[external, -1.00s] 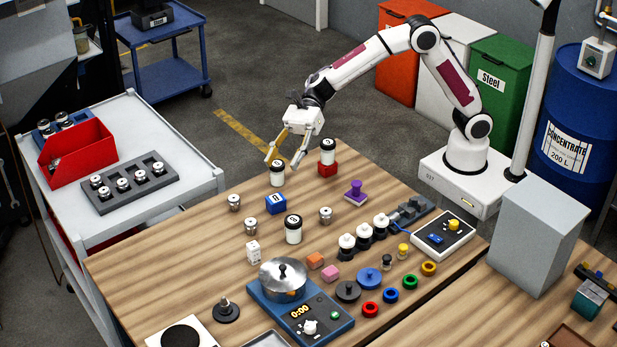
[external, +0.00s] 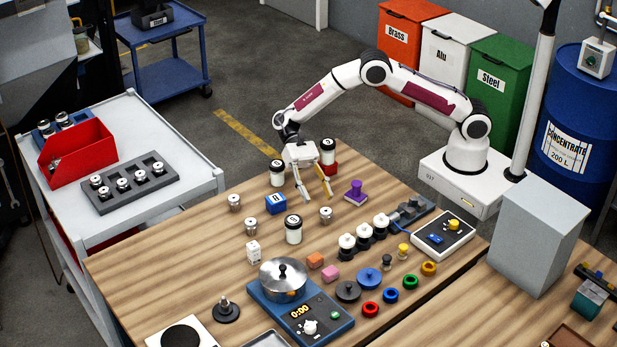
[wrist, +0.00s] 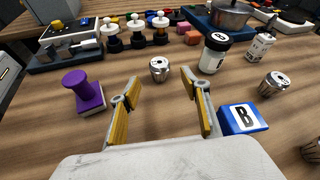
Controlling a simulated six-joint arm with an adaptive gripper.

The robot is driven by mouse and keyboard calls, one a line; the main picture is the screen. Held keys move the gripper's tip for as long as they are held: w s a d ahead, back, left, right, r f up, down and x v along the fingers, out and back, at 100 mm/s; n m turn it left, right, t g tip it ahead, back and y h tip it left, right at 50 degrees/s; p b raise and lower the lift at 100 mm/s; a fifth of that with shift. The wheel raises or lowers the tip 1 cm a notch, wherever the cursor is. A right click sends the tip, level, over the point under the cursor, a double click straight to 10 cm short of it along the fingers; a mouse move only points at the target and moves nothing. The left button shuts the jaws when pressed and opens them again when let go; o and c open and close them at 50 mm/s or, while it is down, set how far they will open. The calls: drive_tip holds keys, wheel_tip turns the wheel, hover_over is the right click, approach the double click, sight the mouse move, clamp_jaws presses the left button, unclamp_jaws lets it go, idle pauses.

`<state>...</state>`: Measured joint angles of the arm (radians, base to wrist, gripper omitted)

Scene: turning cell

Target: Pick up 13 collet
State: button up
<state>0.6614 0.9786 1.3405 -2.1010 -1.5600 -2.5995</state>
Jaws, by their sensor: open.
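Three small silver collets stand on the wooden table; their size marks are too small to read, so I cannot tell which is the 13. One collet (external: 326,215) is just in front of my gripper (external: 317,197); in the wrist view this collet (wrist: 159,69) shows beyond and between the fingertips (wrist: 160,82). The other two, a left collet (external: 234,202) and a nearer collet (external: 251,226), stand further left. My gripper is open and empty, pointing down above the table, its fingers around nothing.
A blue B block (external: 276,204), a white jar with black lid (external: 293,229) and a purple knobbed stamp (external: 356,193) stand around the front collet. Two more lidded jars are behind my gripper. More collets sit in a grey tray (external: 130,184) on the cart.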

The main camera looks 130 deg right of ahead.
sight(326, 213)
drive_tip(key=shift+s+f, duration=0.15)
drive_tip(key=shift+s, duration=0.05)
drive_tip(key=shift+x, duration=1.25)
drive_tip(key=shift+x, duration=2.65)
drive_tip(key=shift+w, duration=0.1)
drive_tip(key=c, duration=1.3)
